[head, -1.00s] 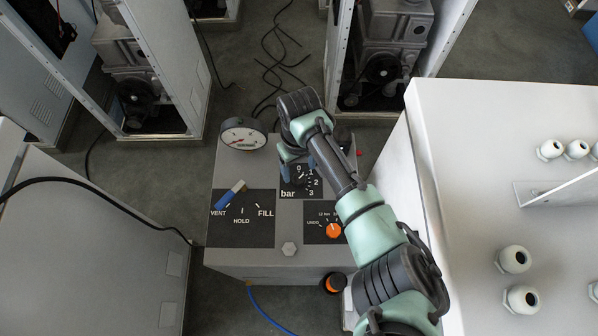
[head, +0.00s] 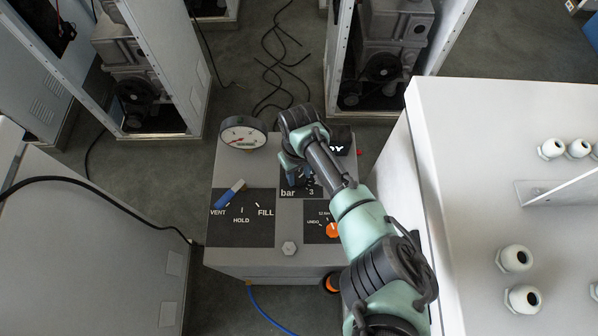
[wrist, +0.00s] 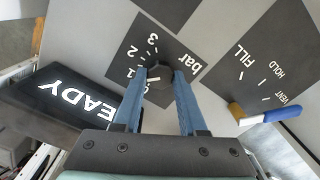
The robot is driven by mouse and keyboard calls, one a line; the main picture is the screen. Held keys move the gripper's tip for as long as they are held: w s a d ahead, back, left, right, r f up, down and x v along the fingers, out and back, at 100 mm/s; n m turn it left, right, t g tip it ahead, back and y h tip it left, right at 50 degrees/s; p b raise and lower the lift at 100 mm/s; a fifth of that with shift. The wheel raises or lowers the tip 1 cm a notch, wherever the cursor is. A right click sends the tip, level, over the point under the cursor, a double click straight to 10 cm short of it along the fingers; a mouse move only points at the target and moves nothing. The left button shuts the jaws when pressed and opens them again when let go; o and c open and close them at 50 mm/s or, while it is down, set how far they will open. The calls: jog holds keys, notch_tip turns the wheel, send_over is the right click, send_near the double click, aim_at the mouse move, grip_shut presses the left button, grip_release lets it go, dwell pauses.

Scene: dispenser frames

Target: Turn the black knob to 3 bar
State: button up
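The black knob (wrist: 160,74) shows in the wrist view on a dark plate marked 0, 1, 2, 3 and "bar" (wrist: 196,62). My gripper (wrist: 161,76) is open, with its two blue fingers on either side of the knob. Thin gaps seem to show between fingers and knob; I cannot tell whether they touch. The knob's pointer looks to be on the low-number side, but its exact reading is unclear. In the head view my gripper (head: 294,176) is over the bar plate (head: 288,193) and hides the knob and most numbers.
On the same grey panel are a blue-handled VENT/HOLD/FILL lever (head: 230,194), an orange knob (head: 333,230), a round gauge (head: 243,133) and a hex bolt (head: 289,248). A READY display (wrist: 80,95) stands close beside the plate. A white cabinet (head: 480,120) stands to the right.

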grip_shut()
jog(key=shift+m, duration=0.3)
jog(key=m+p, duration=0.1)
jog(key=m, duration=0.2)
jog(key=shift+a, duration=0.1)
jog(key=m+p, duration=0.1)
jog(key=m, duration=0.3)
jog(key=shift+m, duration=0.4)
jog(key=m, duration=0.4)
jog(key=shift+m, duration=0.3)
jog(key=m, duration=0.4)
jog(key=shift+m, duration=0.4)
